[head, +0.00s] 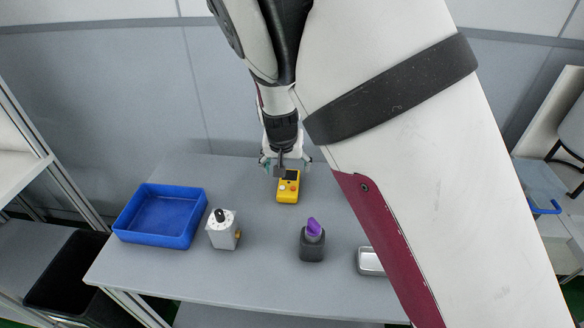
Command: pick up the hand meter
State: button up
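The hand meter (288,188) is a small yellow device with a dark screen and light and orange buttons. It is on the grey table, near the middle. My gripper (286,166) is at the meter's far end, pointing down, with its fingers close around or just behind that end. The meter and my arm hide part of the fingers. I cannot tell whether they touch the meter or whether the meter is lifted.
A blue tray (127,228) stands at the table's left. A white-grey box with a black knob (223,232) is beside it. A dark holder (312,247) with a purple piece (313,228) stands near the front. A metal tin (370,262) is partly hidden by my arm.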

aim_at(289, 183)
jog(key=x, duration=1.3)
jog(key=shift+b, duration=0.4)
jog(key=shift+r, duration=0.1)
jog(key=shift+c, duration=0.2)
jog(key=c, duration=1.4)
